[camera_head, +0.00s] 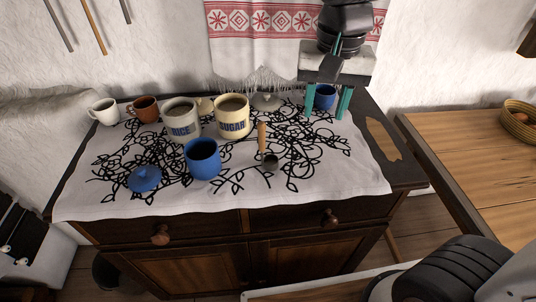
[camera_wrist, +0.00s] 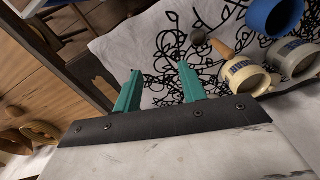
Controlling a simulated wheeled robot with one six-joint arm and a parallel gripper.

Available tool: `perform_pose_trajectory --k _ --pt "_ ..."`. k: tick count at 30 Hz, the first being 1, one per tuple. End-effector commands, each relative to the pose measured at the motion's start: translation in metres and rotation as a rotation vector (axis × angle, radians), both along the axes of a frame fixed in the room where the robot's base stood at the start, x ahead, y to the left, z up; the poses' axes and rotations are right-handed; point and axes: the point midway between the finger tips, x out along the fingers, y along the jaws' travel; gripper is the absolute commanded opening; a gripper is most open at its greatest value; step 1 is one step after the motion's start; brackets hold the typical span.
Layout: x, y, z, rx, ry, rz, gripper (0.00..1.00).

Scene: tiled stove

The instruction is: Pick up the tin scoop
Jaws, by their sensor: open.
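The tin scoop lies on the white cloth near the middle of the cabinet top, its wooden handle (camera_head: 261,136) pointing to the back and its grey metal bowl (camera_head: 269,161) to the front. In the wrist view its handle (camera_wrist: 221,47) and bowl (camera_wrist: 198,37) lie beyond my fingertips, to the upper right. My gripper (camera_head: 325,113) is open and empty, fingers pointing down, at the back right of the cabinet top. It is to the right of the scoop and apart from it. Its two teal fingers also show in the wrist view (camera_wrist: 159,68).
The SUGAR canister (camera_head: 233,117) and RICE canister (camera_head: 182,120) stand left of the scoop. A larger blue mug (camera_head: 202,160) and blue lid (camera_head: 145,179) are front left. Cloth right of the scoop is clear.

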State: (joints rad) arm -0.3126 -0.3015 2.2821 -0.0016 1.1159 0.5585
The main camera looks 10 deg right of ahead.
Motion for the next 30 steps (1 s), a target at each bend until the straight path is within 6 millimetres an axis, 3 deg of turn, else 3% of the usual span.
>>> perform_pose_trajectory --k 3,6,10,14,30 --pt "0.031 0.047 -0.015 -0.004 0.027 -0.057 0.41" --pt "0.046 0.078 -0.027 -0.006 0.037 -0.104 0.41" --pt "0.057 0.101 -0.037 -0.009 0.044 -0.143 0.41" --pt "0.060 0.109 -0.047 -0.010 0.045 -0.158 0.41" --pt "0.064 0.105 -0.114 -0.011 0.046 -0.160 0.41"
